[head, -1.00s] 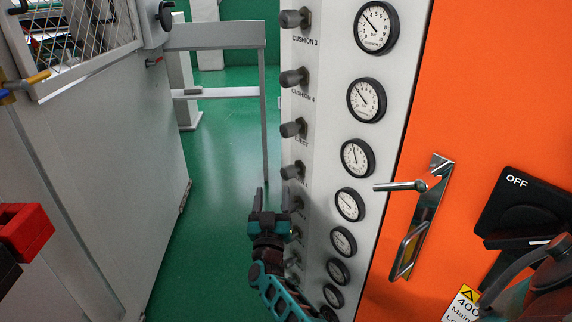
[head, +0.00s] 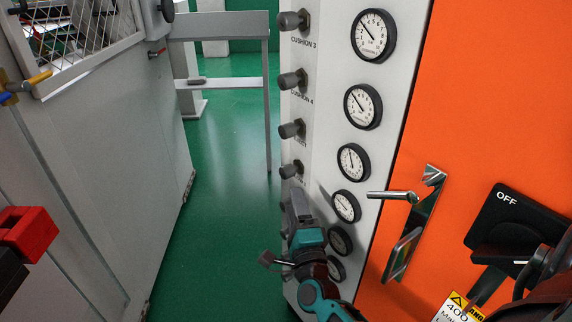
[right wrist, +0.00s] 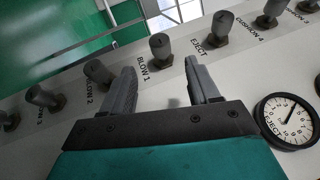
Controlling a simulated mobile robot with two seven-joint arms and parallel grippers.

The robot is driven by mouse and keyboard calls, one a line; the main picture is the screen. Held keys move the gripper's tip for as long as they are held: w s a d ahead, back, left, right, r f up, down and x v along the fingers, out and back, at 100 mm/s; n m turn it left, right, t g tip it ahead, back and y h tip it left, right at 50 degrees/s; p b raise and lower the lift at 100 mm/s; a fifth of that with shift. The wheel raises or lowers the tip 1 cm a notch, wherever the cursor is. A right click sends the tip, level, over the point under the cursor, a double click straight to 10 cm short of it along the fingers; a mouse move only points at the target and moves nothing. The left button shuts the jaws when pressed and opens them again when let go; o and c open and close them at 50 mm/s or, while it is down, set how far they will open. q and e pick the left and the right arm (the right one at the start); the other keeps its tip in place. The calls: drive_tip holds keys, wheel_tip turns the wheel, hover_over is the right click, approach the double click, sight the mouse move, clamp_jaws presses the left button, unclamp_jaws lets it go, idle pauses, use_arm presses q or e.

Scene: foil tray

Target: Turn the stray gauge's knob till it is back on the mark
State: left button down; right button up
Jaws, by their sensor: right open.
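A column of round black-rimmed gauges runs down the grey panel in the head view. On the third gauge (head: 353,162) the needle points nearly straight up, while on the top gauge (head: 373,36) and second gauge (head: 362,106) it leans up-left. The EJECT gauge (right wrist: 290,120) shows in the right wrist view. Grey knobs line the panel, among them the EJECT knob (right wrist: 212,28) and BLOW 1 knob (right wrist: 161,48). My right gripper (head: 299,205) is open and empty below the BLOW 1 knob (head: 291,170). In the wrist view its fingers (right wrist: 160,72) straddle that knob's line, apart from it. Lower knobs are hidden by my arm.
A lever handle (head: 402,225) sticks out from the orange door (head: 490,100) right of the gauges. A black OFF switch (head: 515,220) stands farther right. A grey cabinet (head: 110,150) is at left, with green floor (head: 225,200) free between it and the panel.

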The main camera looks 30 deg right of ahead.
sight(285, 167)
drive_tip(key=x, duration=1)
drive_tip(key=shift+w+d+r, duration=0.1)
drive_tip(key=shift+w+d, duration=0.05)
drive_tip(key=shift+w, duration=0.2)
use_arm(q)
drive_tip(key=shift+w+d+r+b, duration=0.15)
drive_tip(key=shift+w+d+b, duration=0.05)
drive_tip(key=shift+d+b, duration=0.1)
use_arm(e)
drive_tip(key=shift+w+d+r, duration=0.15)
drive_tip(key=shift+w+d, duration=0.1)
drive_tip(key=shift+w, duration=0.4)
drive_tip(key=c, duration=1)
drive_tip(key=shift+o, duration=0.2)
drive_tip(key=shift+r+p, duration=0.25)
drive_tip(key=shift+p, duration=0.7)
drive_tip(key=shift+n+g+y+p, duration=0.3)
drive_tip(key=shift+g+y+p, duration=0.1)
drive_tip(key=shift+p, duration=1.25)
use_arm(q)
drive_tip(key=shift+s+a+r+y, duration=0.2)
drive_tip(key=shift+s+a+r, duration=0.15)
drive_tip(key=shift+a+r, duration=0.25)
drive_tip(key=shift+s+a+r+y, duration=0.2)
drive_tip(key=shift+s+a+r, duration=0.2)
drive_tip(key=shift+a, duration=0.25)
use_arm(e)
drive_tip(key=shift+f+g, duration=0.3)
drive_tip(key=shift+f, duration=0.1)
